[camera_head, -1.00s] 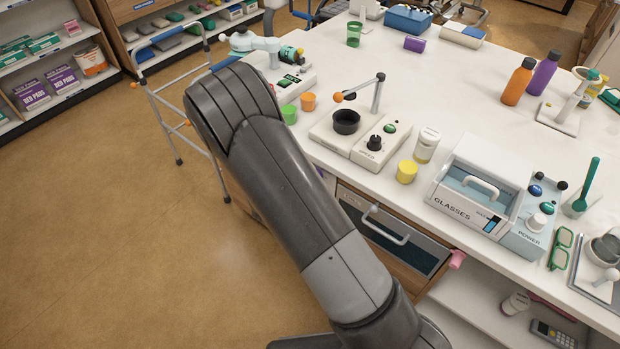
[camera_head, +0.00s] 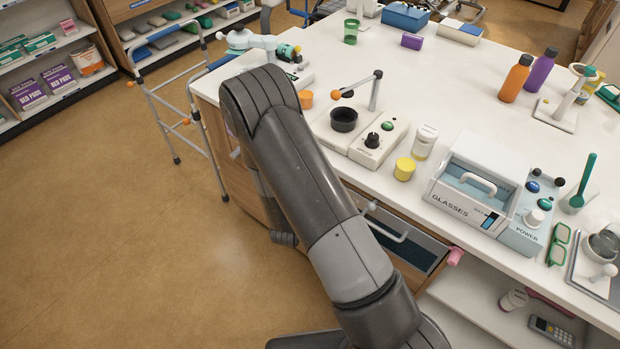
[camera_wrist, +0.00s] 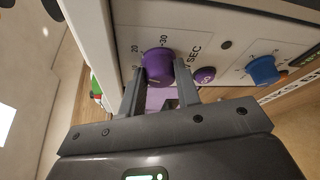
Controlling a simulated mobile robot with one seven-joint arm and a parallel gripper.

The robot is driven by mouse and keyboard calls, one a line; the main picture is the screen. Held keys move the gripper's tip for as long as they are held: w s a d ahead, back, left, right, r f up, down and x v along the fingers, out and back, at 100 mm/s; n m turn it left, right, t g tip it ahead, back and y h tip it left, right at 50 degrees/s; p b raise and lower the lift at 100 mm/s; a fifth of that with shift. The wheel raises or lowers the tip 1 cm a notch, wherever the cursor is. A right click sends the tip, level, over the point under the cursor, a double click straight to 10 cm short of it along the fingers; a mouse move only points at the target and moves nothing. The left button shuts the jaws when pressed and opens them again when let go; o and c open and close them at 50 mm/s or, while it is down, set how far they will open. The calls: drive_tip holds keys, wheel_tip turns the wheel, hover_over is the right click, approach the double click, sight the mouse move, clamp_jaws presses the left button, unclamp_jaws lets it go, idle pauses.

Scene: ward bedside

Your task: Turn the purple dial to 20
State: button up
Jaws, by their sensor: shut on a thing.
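The purple dial (camera_wrist: 158,63) is on a white panel in the wrist view. The printed marks 20 and 30 and the letters SEC stand around it. My gripper (camera_wrist: 160,80) has one finger on each side of the dial and is shut on it. I cannot make out a pointer on the dial, so its setting is unclear. In the head view my arm hides the dial and the gripper.
A purple button (camera_wrist: 205,75) sits close to the right of the dial, and a blue dial (camera_wrist: 263,70) is farther right. In the head view the white counter (camera_head: 460,90) holds many items, with an orange cup (camera_head: 306,99) near my arm. A walker (camera_head: 165,110) stands at left.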

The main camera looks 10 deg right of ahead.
drive_tip(key=shift+f+m+t, duration=0.1)
drive_tip(key=shift+m+t, duration=0.2)
drive_tip(key=shift+m, duration=0.3)
drive_tip(key=shift+d, duration=0.1)
drive_tip(key=o, duration=1)
drive_tip(key=v, duration=1.1)
drive_tip(key=shift+w, duration=0.1)
